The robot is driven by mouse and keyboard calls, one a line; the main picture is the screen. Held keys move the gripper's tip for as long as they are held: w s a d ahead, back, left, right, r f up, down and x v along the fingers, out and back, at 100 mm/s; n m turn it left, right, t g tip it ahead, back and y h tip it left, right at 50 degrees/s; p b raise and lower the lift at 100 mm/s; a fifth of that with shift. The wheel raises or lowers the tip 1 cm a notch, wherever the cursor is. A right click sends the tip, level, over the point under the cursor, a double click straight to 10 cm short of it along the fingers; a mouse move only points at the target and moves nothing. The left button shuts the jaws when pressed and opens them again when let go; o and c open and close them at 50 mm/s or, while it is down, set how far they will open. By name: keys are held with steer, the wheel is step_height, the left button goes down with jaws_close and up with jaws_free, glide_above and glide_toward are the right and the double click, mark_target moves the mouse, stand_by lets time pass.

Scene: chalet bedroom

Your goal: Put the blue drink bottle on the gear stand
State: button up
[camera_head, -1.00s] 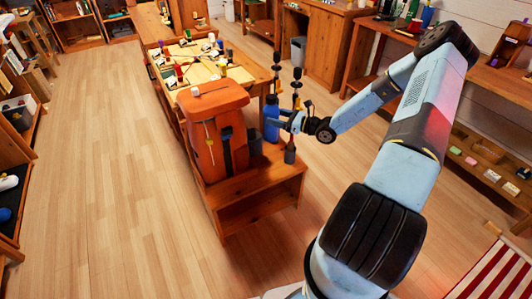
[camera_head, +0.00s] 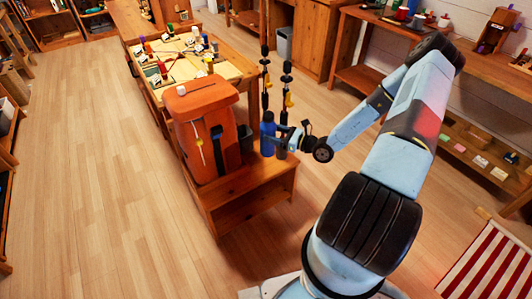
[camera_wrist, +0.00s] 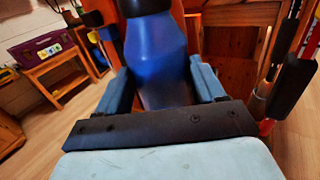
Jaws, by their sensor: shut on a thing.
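The blue drink bottle (camera_head: 267,131) has a dark top and stands upright between the fingers of my gripper (camera_head: 276,139). In the wrist view the bottle (camera_wrist: 157,60) fills the space between the two blue-grey fingers (camera_wrist: 160,88), which are shut on it. The low wooden gear stand (camera_head: 250,185) carries a large orange backpack (camera_head: 203,130). The bottle is at the stand's right side, right of the backpack. I cannot tell whether its base touches the stand.
Trekking poles (camera_head: 286,82) rise just behind the bottle. A table with a map and small items (camera_head: 190,62) stands behind the backpack. The wooden floor (camera_head: 95,180) at left is clear.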

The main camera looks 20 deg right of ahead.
steer(key=s+f+m+t+h, duration=0.1)
steer(key=s+f, duration=0.4)
steer(key=s, duration=0.3)
steer(key=w+f, duration=0.1)
steer(key=w, duration=0.1)
steer(key=w+f, duration=0.1)
steer(key=w, duration=0.2)
steer(key=w+f, duration=0.2)
steer(key=w, duration=0.1)
steer(key=shift+w+d, duration=0.2)
steer(key=shift+d, duration=0.05)
steer(key=w+f, duration=0.5)
steer(key=f, duration=0.4)
steer(key=shift+w, duration=0.25)
steer(key=shift+f, duration=0.1)
steer(key=o, duration=1.4)
